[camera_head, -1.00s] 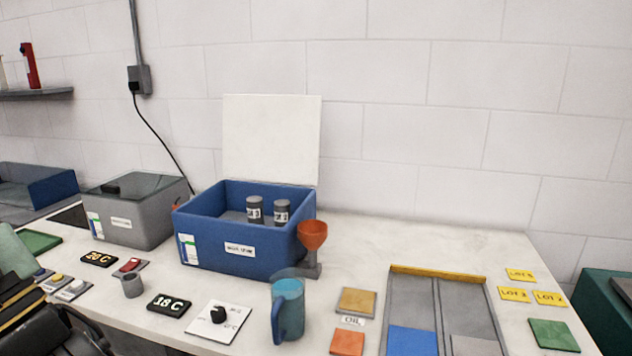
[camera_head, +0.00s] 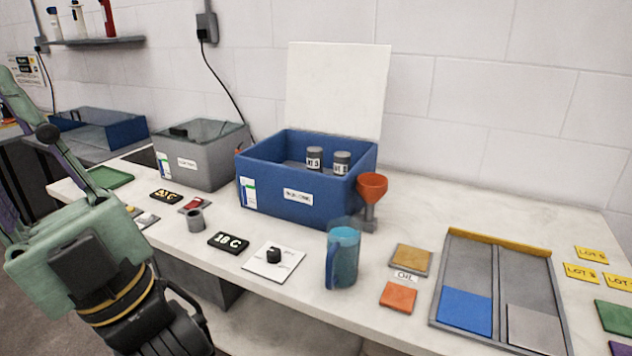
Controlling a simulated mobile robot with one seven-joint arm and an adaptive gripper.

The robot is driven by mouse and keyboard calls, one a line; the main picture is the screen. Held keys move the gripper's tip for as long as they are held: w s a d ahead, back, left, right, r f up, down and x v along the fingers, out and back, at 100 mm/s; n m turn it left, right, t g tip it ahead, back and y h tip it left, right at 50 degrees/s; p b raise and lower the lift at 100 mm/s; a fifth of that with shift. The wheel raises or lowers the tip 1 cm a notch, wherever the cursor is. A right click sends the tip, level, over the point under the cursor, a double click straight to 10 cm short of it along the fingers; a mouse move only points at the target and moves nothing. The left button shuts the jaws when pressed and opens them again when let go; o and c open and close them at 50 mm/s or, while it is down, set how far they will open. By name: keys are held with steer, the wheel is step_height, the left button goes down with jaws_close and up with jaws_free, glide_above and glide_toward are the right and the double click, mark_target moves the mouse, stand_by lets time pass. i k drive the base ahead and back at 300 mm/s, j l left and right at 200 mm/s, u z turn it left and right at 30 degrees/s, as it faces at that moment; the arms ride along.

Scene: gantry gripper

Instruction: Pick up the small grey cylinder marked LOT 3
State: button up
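Two small grey cylinders with dark tops and white labels stand upright inside the open blue box, side by side: the left cylinder (camera_head: 314,159) and the right cylinder (camera_head: 341,163). The left label may end in a 3, but both are too blurred to read surely. Their lower parts are partly hidden by the box's front wall. The blue box (camera_head: 265,199) has its white lid raised at the back. My gripper (camera_head: 175,338) is at the lower left, in front of the bench and well away from the cylinders. Its fingers are not clearly seen.
A blue jug (camera_head: 343,262) and an orange funnel (camera_head: 372,188) stand in front of and beside the box's right end. A grey box (camera_head: 205,160) is on its left. A divided tray (camera_head: 445,290) and yellow lot cards (camera_head: 583,274) lie at right.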

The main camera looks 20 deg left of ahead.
mark_target(315, 153)
steer(key=j+z, duration=0.15)
steer(key=j, duration=1.85)
